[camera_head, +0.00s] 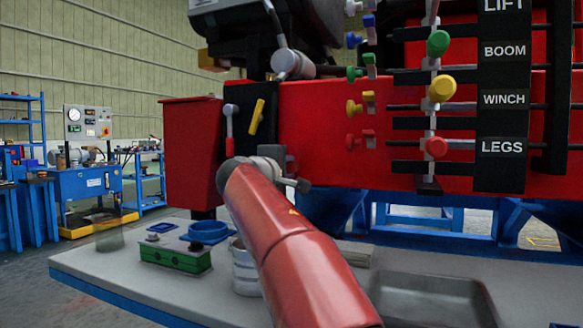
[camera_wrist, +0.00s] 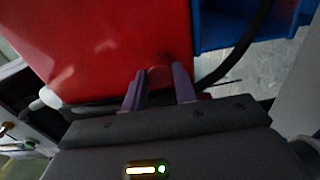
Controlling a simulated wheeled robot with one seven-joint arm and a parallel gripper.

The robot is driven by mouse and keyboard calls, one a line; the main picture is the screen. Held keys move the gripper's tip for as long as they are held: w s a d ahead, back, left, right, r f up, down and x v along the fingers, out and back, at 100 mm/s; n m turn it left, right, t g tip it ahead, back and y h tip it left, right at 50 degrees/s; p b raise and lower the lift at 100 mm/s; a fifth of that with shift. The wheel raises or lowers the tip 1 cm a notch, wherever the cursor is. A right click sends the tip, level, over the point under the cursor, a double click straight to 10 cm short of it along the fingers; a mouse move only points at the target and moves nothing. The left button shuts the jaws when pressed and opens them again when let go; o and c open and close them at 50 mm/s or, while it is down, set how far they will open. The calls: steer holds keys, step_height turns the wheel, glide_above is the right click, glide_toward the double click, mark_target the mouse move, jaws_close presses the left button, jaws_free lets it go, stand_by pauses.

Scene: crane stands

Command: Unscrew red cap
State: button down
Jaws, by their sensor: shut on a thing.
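In the wrist view, a round red cap (camera_wrist: 159,75) sits against a red panel (camera_wrist: 100,45). The two purple-grey fingers of my gripper (camera_wrist: 158,82) stand on either side of it and are shut on it. In the head view, my red arm reaches up from the bottom to the lower part of the red crane body (camera_head: 335,125). My gripper's fingers and the cap are hidden there behind my arm and wrist.
Lever valves lie at the right, with a yellow knob (camera_head: 441,88) and a red knob (camera_head: 435,147) by a label plate (camera_head: 502,125). A yellow handle (camera_head: 257,117) is just above my wrist. A grey bench (camera_head: 110,262) below holds a green box (camera_head: 176,256), a metal can (camera_head: 245,272) and a tray (camera_head: 432,283).

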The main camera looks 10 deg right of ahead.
steer(key=shift+r+n+p, duration=0.25)
steer(key=shift+n+p, duration=0.8)
steer(key=shift+n, duration=0.05)
steer(key=shift+f+n+p, duration=0.1)
steer(key=shift+n+p, duration=0.65)
steer(key=shift+n, duration=0.45)
steer(key=shift+f+n, duration=0.15)
steer(key=shift+n, duration=0.15)
steer(key=shift+r+n+p, duration=0.25)
steer(key=shift+n+p, duration=0.75)
steer(key=shift+p, duration=0.1)
steer(key=shift+a+n+p, duration=0.1)
steer(key=shift+n+p, duration=0.45)
steer(key=shift+n, duration=0.15)
steer(key=shift+f, duration=0.25)
steer(key=shift+b+v, duration=1)
steer(key=shift+v, duration=1.1)
